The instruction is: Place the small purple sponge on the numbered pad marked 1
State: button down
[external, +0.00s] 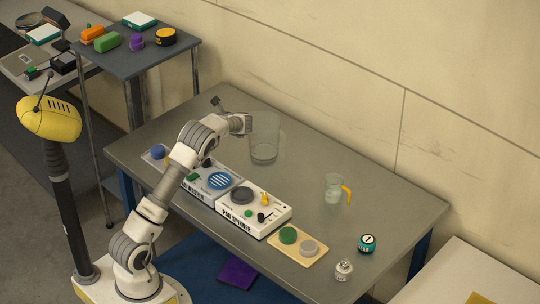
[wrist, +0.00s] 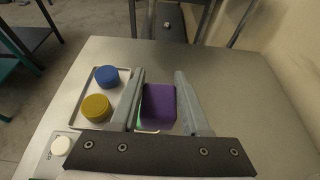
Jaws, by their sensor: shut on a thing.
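The small purple sponge (wrist: 158,103) sits between the two fingers of my gripper (wrist: 165,100) in the wrist view. My gripper is shut on it; a pale, greenish edge shows under its near left side. In the external view my gripper (external: 243,123) is over the far left part of the workbench, just left of a clear glass container. I cannot make out the sponge in that view. I cannot make out a pad marked 1 in either view.
A tray with blue (wrist: 107,75) and yellow (wrist: 96,107) discs lies left of my gripper. The clear container (external: 265,138) stands close by. The pad washer (external: 222,181), pad spinner (external: 255,207), tan board (external: 298,262) and a yellow-handled jug (external: 333,190) occupy the bench. Its middle is clear.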

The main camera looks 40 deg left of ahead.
notch_tip(320, 180, up, 9)
jog(key=shift+f, duration=0.15)
jog(key=w+d+m+t+h+b, duration=0.1)
jog(key=w+d+m+t, duration=0.2)
jog(key=d, duration=0.9)
jog(key=w+d+m+t+h, duration=0.1)
jog(key=w+d+m+t, duration=0.2)
jog(key=d, duration=0.9)
jog(key=w+d+m+t+h+b, duration=0.1)
jog(key=w+d+m+t, duration=0.2)
jog(key=d, duration=0.9)
jog(key=s+d+m+t+h+b, duration=0.15)
jog(key=s+d+m+h, duration=0.45)
jog(key=d, duration=1.4)
jog(key=s+d+m+t+h+b, duration=0.1)
jog(key=s+d+m+t+h, duration=0.4)
jog(key=d, duration=1.6)
jog(key=n+g+b, duration=0.2)
send_over(371, 236)
jog(key=f, duration=1.2)
jog(key=shift+s+d, duration=0.2)
jog(key=shift+s, duration=0.05)
jog(key=shift+w+a+f, duration=0.15)
jog(key=shift+w+f, duration=0.15)
jog(key=shift+f+b, duration=0.8)
jog(key=shift+f, duration=1)
